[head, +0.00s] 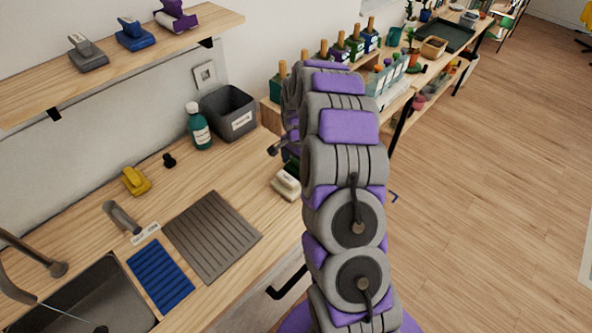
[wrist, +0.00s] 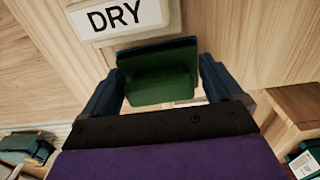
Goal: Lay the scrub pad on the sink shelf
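The scrub pad, a green block with a dark blue-green edge (wrist: 158,82), sits between the two dark fingers of my gripper (wrist: 160,85) in the wrist view. The fingers meet its left and right sides, so the gripper looks shut on it. A bit of green shows beside my arm in the head view, but my arm hides most of the gripper. A wooden wall shelf (head: 120,66) runs above the sink (head: 75,300) at upper left. Whether this is the sink shelf I cannot tell.
A cream block (head: 286,184) stands on the counter near my gripper; its DRY label (wrist: 125,15) shows in the wrist view. A grey ribbed mat (head: 212,236), blue ribbed mat (head: 160,275), green bottle (head: 199,128) and grey bin (head: 230,112) are on the counter. Three punch-like tools occupy the wall shelf.

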